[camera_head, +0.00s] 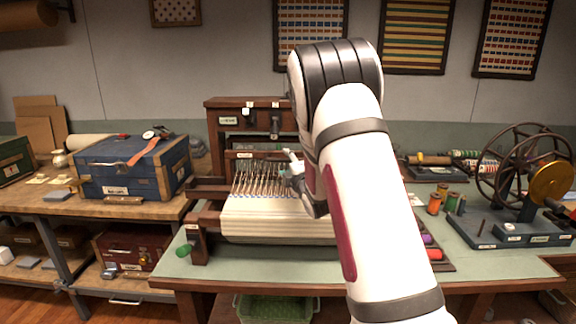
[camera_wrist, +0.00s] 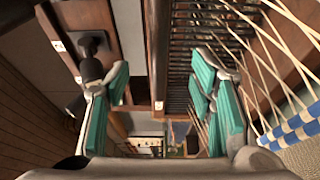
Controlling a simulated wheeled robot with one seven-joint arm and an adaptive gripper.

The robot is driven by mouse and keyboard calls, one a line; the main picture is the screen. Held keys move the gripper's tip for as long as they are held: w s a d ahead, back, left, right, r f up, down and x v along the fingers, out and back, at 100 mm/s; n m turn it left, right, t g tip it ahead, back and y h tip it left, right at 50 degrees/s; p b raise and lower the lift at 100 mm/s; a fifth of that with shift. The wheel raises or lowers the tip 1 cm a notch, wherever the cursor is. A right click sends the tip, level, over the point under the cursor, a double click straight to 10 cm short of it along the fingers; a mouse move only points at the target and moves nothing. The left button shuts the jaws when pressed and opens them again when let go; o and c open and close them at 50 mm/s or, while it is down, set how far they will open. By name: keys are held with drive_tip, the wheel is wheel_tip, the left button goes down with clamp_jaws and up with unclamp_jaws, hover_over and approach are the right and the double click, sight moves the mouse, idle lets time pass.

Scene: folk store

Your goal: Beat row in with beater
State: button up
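The wooden table loom (camera_head: 208,218) stands on the green-topped table, with pale warp threads (camera_head: 250,178) over its front and cream cloth (camera_head: 270,222) below them. The beater (camera_head: 243,154) appears as a brown upright frame behind the threads, partly hidden by my arm. My gripper (camera_head: 297,178) is over the loom's middle, fingers pointing down and left. In the wrist view my gripper (camera_wrist: 160,80) is open, teal pads apart. A brown wooden bar (camera_wrist: 158,45), apparently the beater's, lies between the fingers, beside the dark reed (camera_wrist: 180,65). Contact with it cannot be told.
A blue chest (camera_head: 130,168) sits on the left bench. Thread spools (camera_head: 435,204) and a spoked wheel (camera_head: 520,165) stand to the right. In the wrist view, a dark knob (camera_wrist: 90,45) is close to the left finger, and blue-striped cloth (camera_wrist: 295,125) lies at the right.

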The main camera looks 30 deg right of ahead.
idle(0.4)
drive_tip(key=p+v, duration=0.1)
drive_tip(key=v, duration=0.7)
drive_tip(key=shift+p, duration=0.4)
drive_tip(key=shift+d, duration=0.1)
idle(1.2)
drive_tip(key=s+a+r+m+g+y+p, duration=0.1)
drive_tip(key=s+a+r+m+g, duration=0.25)
drive_tip(key=s+a+m, duration=0.2)
drive_tip(key=s+a+r+m+g+y, duration=0.1)
drive_tip(key=s+a+r+m+g, duration=0.25)
drive_tip(key=s+a, duration=0.35)
drive_tip(key=s+a+m+g+y, duration=0.1)
drive_tip(key=s+a+m+g, duration=0.2)
drive_tip(key=s, duration=1)
drive_tip(key=s+a+m+g+y+p, duration=0.1)
drive_tip(key=s+a+m+g, duration=0.2)
drive_tip(key=s+a, duration=0.5)
drive_tip(key=s, duration=0.6)
drive_tip(key=shift+a, duration=0.25)
drive_tip(key=shift+r, duration=0.15)
